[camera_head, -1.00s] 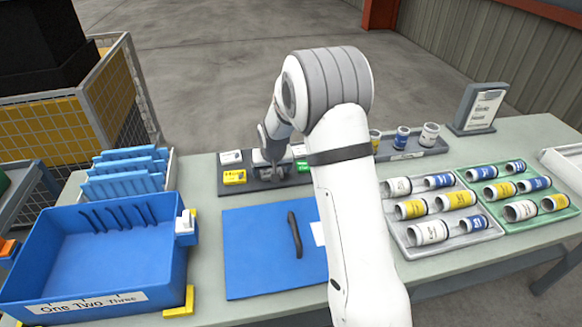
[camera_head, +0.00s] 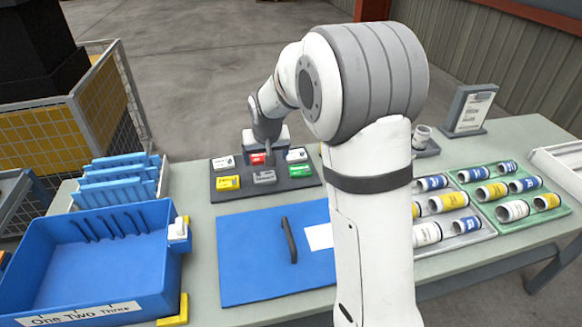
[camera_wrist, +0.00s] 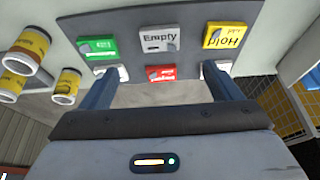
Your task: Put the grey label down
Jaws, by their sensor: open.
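The grey label (camera_head: 265,177), marked "Empty", lies flat on the dark tray (camera_head: 246,190), in the near row between the yellow label (camera_head: 228,182) and the green label (camera_head: 298,169). In the wrist view the grey label (camera_wrist: 158,38) shows whole at the top, with nothing touching it. My gripper (camera_wrist: 163,80) is open and empty, its two fingers wide apart. In the head view my gripper (camera_head: 266,145) is over the far row of the tray, behind the grey label. The red label (camera_wrist: 160,73) shows between the fingers.
A blue board (camera_head: 250,262) with a dark handle (camera_head: 289,240) and a white card lies in front of the tray. A blue bin (camera_head: 90,255) stands left. Trays of white, blue and yellow cylinders (camera_head: 491,191) stand right, partly behind my arm.

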